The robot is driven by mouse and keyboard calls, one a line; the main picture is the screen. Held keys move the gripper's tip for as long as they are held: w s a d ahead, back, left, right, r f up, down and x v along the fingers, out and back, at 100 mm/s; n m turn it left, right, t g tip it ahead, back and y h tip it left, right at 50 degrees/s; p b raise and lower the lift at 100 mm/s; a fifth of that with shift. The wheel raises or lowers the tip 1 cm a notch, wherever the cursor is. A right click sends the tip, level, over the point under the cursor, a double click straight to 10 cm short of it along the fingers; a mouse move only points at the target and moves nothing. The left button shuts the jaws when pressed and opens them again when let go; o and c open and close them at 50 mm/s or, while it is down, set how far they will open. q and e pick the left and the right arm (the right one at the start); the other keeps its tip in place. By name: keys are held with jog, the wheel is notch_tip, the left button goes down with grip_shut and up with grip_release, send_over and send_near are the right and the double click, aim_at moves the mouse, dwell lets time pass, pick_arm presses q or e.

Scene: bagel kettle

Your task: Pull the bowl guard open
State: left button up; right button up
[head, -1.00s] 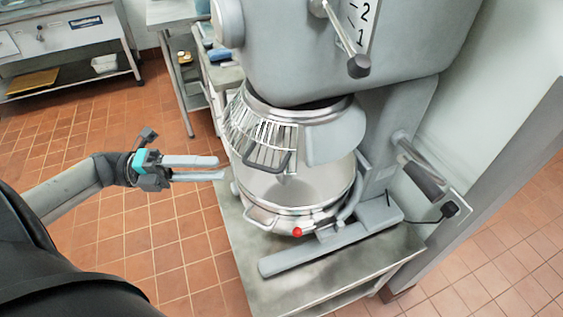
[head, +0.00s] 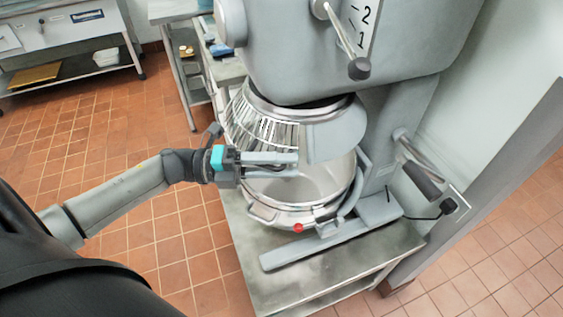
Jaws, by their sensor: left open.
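The bowl guard (head: 256,122) is a wire cage of metal bars under the mixer head, above the front left of the steel bowl (head: 327,180). Its dark loop handle, at the guard's lower edge, is mostly hidden by my left gripper (head: 296,165). My left gripper is open, with its two fingers pointing right across the handle's place, one above the other. I cannot tell whether the handle lies between the fingers or behind them. My right gripper is not in view.
The grey mixer (head: 345,50) stands on a metal table (head: 310,280). A lever with a dark grip (head: 422,181) sticks out at the right. A red knob (head: 298,228) is at the bowl's front. Tiled floor is free at the left.

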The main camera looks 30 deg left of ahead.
pick_arm(q)
grip_shut()
jog(key=shift+r, duration=0.2)
dwell(1.1)
